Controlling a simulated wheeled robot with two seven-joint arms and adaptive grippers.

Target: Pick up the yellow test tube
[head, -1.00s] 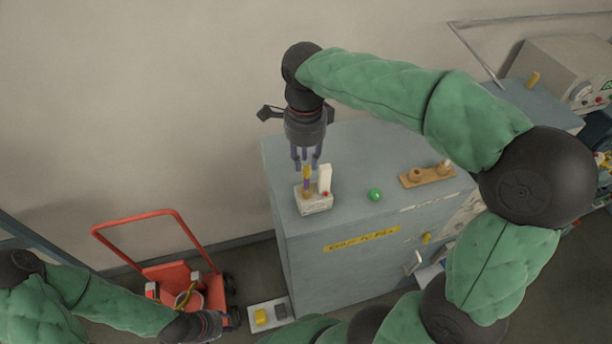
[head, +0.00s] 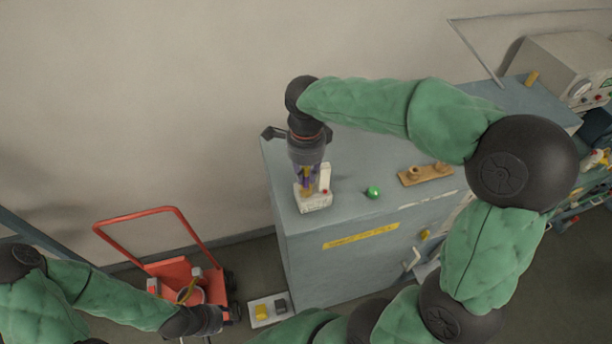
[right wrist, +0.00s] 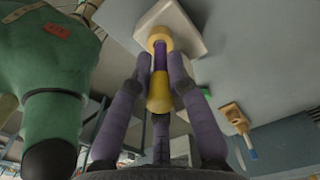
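The yellow test tube (right wrist: 160,92), with a purple middle, stands upright in a small white holder (head: 316,203) on the grey-blue cabinet. In the head view it is mostly hidden behind the fingers. My right gripper (head: 307,183) points straight down over it. In the right wrist view my right gripper's purple fingers (right wrist: 160,68) surround the tube; they look open, close to its sides, and contact is hard to tell. My left gripper (head: 212,321) is low at the left beside the red cart, and its fingers are not clear.
A green ball (head: 373,192) and a wooden block with round pieces (head: 425,174) lie on the cabinet top (head: 350,150) right of the holder. A red cart (head: 172,274) and a white tray (head: 268,310) are lower left. The wall is close behind.

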